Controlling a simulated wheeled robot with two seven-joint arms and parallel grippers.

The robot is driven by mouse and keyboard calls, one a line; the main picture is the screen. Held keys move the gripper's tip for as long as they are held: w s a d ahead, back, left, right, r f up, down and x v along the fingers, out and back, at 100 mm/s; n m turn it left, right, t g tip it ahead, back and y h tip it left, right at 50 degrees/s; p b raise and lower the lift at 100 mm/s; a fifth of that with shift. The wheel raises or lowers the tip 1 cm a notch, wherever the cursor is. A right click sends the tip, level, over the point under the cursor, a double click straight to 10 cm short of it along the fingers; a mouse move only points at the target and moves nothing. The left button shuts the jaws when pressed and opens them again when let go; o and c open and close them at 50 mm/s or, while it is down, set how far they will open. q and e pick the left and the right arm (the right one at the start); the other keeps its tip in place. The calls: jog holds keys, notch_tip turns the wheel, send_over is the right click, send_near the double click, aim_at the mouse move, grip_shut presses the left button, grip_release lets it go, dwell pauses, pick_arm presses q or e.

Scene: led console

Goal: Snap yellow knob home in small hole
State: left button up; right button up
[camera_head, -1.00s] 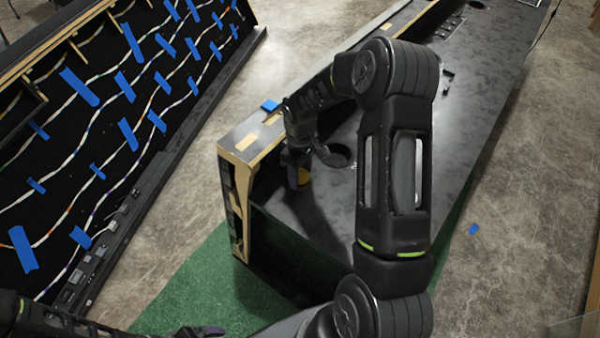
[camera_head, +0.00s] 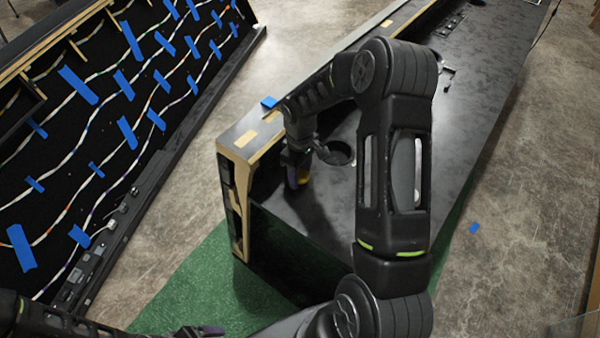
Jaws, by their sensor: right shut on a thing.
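A round dark hole (camera_head: 336,153) lies just right of the gripper. The small hole cannot be made out. My left gripper (camera_head: 205,331) is at the bottom edge, only partly in view, and its opening cannot be judged.
A black panel (camera_head: 100,110) with wavy LED strips and blue tape stands at the left. A raised wood-edged ledge (camera_head: 245,140) borders the console's back and left end. A green mat (camera_head: 190,290) lies below.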

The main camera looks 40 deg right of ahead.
jog(key=shift+f+b, duration=0.3)
jog(key=shift+f, duration=0.1)
dwell(0.5)
jog(key=o, duration=1.4)
jog(key=shift+r, duration=0.1)
